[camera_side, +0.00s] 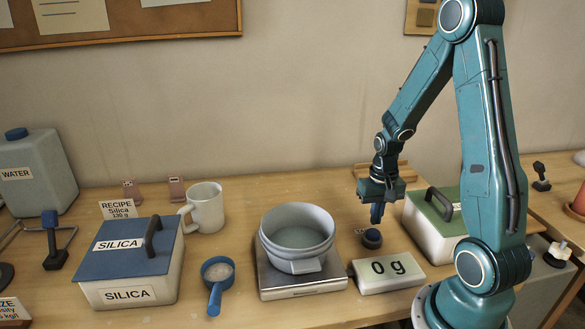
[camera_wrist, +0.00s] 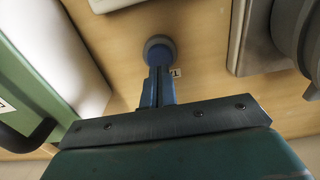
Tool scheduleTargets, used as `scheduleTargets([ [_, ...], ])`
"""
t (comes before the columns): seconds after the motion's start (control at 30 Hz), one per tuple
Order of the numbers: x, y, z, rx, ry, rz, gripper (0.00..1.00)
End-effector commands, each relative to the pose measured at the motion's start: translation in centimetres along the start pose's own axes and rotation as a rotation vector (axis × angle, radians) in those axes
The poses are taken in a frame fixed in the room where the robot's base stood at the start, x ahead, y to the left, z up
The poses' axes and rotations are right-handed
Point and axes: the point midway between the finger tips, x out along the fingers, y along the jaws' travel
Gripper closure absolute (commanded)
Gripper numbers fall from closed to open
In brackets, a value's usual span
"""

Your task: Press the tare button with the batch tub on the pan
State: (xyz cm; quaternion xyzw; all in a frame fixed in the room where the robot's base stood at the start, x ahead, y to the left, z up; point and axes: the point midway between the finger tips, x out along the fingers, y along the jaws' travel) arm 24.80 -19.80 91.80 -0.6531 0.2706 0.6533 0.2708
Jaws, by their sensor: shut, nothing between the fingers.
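The grey batch tub (camera_side: 297,232) sits upright on the pan of the scale (camera_side: 279,280); its inside looks empty. The display (camera_side: 390,272) beside it reads 0 g. The round dark tare button (camera_side: 372,238) stands on the table behind the display. My gripper (camera_side: 377,219) points down just above the button, with its blue fingers shut and empty. In the wrist view the button (camera_wrist: 159,50) shows just beyond the fingertips (camera_wrist: 158,72). I cannot tell whether they touch it. The tub's edge (camera_wrist: 296,35) and the scale's edge (camera_wrist: 237,40) are at the upper right.
A box with a green lid (camera_side: 436,214) stands close to the right of my gripper. A blue-lidded SILICA box (camera_side: 130,260), a blue scoop (camera_side: 217,275) and a mug (camera_side: 205,207) stand left of the scale. A WATER jug (camera_side: 37,170) is at far left.

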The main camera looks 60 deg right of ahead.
Motion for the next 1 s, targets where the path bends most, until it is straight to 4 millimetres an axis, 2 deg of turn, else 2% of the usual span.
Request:
scheduleTargets([
  [0.5,-3.5,0.0,0.0,0.0,0.001,0.0,1.0],
  [1.0,-4.0,-0.2,0.1,-0.008,0.006,-0.001,1.0],
])
